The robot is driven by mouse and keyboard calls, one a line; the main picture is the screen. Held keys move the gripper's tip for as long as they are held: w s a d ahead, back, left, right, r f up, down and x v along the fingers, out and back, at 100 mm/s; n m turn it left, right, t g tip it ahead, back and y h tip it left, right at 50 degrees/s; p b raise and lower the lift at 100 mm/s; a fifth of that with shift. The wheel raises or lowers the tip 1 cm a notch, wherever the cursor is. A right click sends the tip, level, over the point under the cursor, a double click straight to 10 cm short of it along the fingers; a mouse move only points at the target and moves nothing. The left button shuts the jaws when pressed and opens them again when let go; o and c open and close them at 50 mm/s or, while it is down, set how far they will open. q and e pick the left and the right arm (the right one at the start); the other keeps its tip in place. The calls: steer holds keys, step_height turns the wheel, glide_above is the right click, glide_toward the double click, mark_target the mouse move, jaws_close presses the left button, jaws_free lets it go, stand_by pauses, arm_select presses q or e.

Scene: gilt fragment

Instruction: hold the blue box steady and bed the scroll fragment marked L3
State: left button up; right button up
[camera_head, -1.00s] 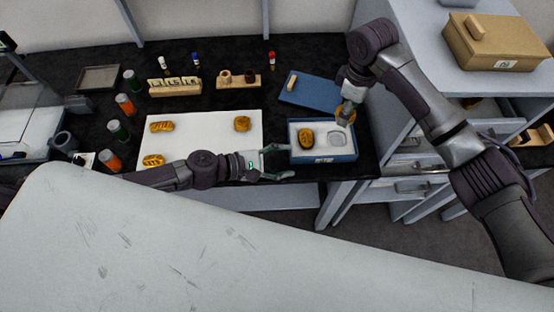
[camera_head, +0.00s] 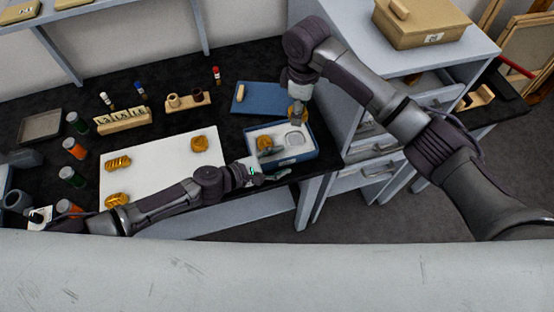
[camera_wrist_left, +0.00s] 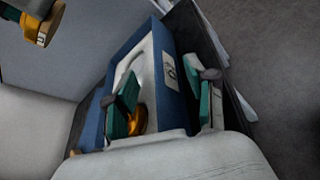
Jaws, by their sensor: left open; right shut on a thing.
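The blue box (camera_head: 312,150) stands near the front edge of the table, with a white lining. A gold fragment (camera_head: 264,142) lies in its left recess; the right recess (camera_head: 294,138) is empty. My left gripper (camera_head: 274,169) is open at the box's front wall. In the left wrist view, its fingers (camera_wrist_left: 167,88) are on either side of the labelled wall of the blue box (camera_wrist_left: 172,72), apparently with a gap. My right gripper (camera_head: 298,102) is shut on a gold fragment (camera_head: 295,116) above the box's back right. I cannot read the L3 mark.
A blue lid (camera_head: 258,101) lies behind the box. A white mat (camera_head: 155,170) to the left holds several gold fragments. Bottles, a wooden rack (camera_head: 122,121) and a dark tray (camera_head: 40,127) stand farther left. A drawer cabinet (camera_head: 375,148) rises at the right.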

arm_select(q)
steer(key=c, duration=0.8)
steer(key=shift+s, duration=0.15)
jaws_close()
arm_select(e)
steer(key=shift+s, duration=0.1)
arm_select(q)
steer(key=shift+a+f, duration=0.1)
